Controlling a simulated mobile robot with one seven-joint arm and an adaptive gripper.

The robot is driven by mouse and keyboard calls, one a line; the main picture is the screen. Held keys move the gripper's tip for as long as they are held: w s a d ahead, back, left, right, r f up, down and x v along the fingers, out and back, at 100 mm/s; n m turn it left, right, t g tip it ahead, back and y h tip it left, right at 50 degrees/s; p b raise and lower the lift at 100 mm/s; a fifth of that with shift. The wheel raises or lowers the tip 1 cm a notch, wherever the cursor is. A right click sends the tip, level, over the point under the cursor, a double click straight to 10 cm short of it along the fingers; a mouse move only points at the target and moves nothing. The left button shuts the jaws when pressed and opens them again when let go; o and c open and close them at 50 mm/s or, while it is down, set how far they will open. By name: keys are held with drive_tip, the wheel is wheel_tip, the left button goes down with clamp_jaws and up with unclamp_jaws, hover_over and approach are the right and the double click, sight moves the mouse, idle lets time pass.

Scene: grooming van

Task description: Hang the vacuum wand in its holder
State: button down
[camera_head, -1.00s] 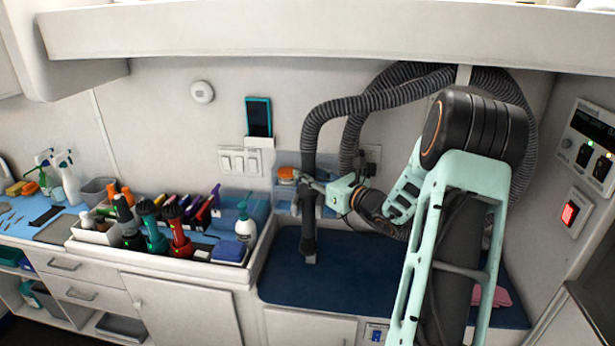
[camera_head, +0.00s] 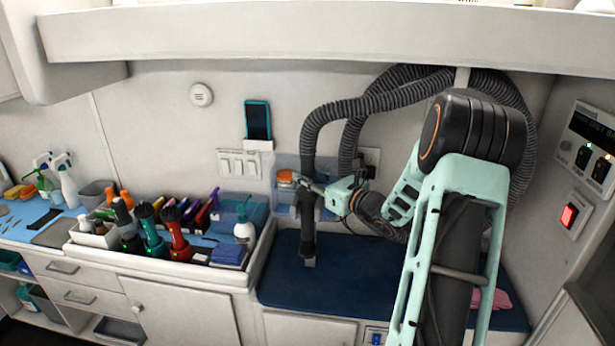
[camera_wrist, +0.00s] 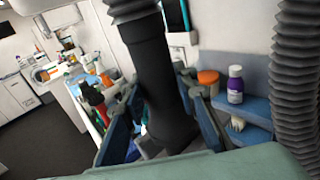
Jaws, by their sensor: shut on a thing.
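The vacuum wand (camera_head: 308,232) is a dark, nearly upright tube with a ribbed grey hose (camera_head: 345,108) running from its top. In the wrist view the wand (camera_wrist: 153,75) stands between the two fingers. My gripper (camera_head: 308,190) is shut on the wand's upper part, and it also shows in the wrist view (camera_wrist: 160,118). The wand's lower end is over the blue counter mat; I cannot tell if it touches. I cannot clearly make out the holder in these frames.
A blue wall shelf (camera_wrist: 253,132) behind the wand holds an orange-lidded jar (camera_head: 285,178) and a purple-labelled bottle (camera_wrist: 235,85). A tray of brushes and bottles (camera_head: 190,278) stands to the left. The blue mat (camera_head: 275,282) is largely clear. A second ribbed hose (camera_wrist: 294,85) hangs nearby.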

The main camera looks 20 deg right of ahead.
drive_tip(key=shift+f, duration=0.1)
idle(0.4)
drive_tip(key=shift+f+b, duration=0.45)
drive_tip(key=shift+b, duration=0.25)
drive_tip(key=c, duration=1.5)
unclamp_jaws()
drive_tip(key=shift+o, duration=0.5)
drive_tip(key=shift+f, duration=0.15)
drive_tip(key=o, duration=0.6)
drive_tip(key=shift+s, duration=0.1)
